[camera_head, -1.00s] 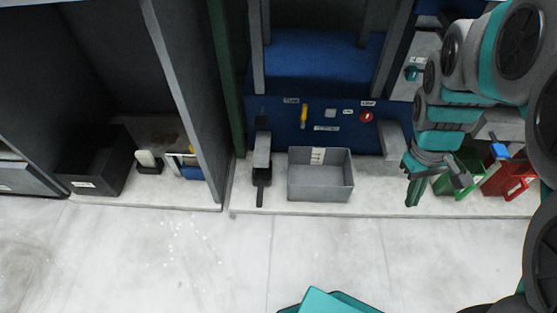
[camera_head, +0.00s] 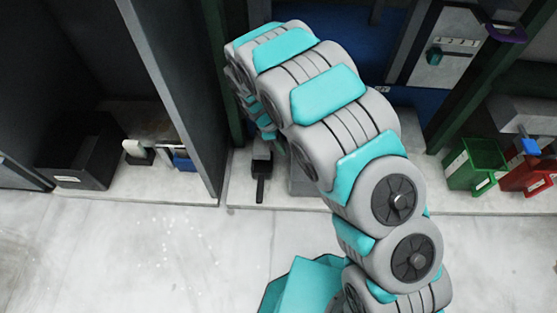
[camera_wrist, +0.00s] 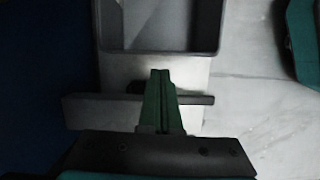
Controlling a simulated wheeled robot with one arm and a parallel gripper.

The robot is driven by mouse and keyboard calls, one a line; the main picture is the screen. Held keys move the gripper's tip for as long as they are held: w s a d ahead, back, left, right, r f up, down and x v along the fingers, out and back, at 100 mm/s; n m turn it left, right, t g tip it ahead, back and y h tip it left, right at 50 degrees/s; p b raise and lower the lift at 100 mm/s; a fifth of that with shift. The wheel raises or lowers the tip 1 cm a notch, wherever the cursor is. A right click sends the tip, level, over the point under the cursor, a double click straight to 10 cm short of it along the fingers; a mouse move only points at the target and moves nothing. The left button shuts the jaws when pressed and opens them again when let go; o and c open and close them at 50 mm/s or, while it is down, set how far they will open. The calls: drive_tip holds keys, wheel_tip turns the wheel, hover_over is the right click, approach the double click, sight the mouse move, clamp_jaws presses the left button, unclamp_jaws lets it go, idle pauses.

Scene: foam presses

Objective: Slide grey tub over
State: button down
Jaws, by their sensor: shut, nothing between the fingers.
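The grey tub (camera_wrist: 160,53) is at the top of the wrist view, its near wall and inner floor showing. In the head view only a small part of the tub (camera_head: 302,183) shows behind my arm. My gripper (camera_wrist: 161,72) has its green fingers together and empty. The fingertips point at the tub's near wall, with a strip of pale ledge seemingly between them. Contact cannot be made out.
A grey block with a dark lever (camera_head: 261,188) stands left of the tub and shows under my fingers in the wrist view (camera_wrist: 92,110). A blue panel is behind. Green (camera_head: 476,163) and red (camera_head: 527,177) bins stand right; a black bin (camera_head: 84,160) stands far left.

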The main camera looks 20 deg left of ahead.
drive_tip(key=shift+n, duration=0.3)
drive_tip(key=x, duration=0.3)
drive_tip(key=a+b+x, duration=0.1)
drive_tip(key=x, duration=0.7)
drive_tip(key=shift+s+a+f, duration=0.1)
drive_tip(key=shift+a+f, duration=0.2)
drive_tip(key=shift+a, duration=0.1)
drive_tip(key=shift+d, duration=0.15)
drive_tip(key=w+d+p, duration=0.2)
drive_tip(key=d, duration=0.6)
drive_tip(key=w+d+p, duration=0.2)
drive_tip(key=w+d, duration=0.1)
drive_tip(key=d, duration=0.5)
drive_tip(key=w+d+p, duration=0.1)
drive_tip(key=w+d, duration=0.1)
drive_tip(key=d, duration=0.7)
drive_tip(key=shift+w+d+p, duration=0.1)
drive_tip(key=shift+w+p, duration=0.1)
drive_tip(key=shift+p, duration=0.2)
drive_tip(key=shift+r, duration=0.1)
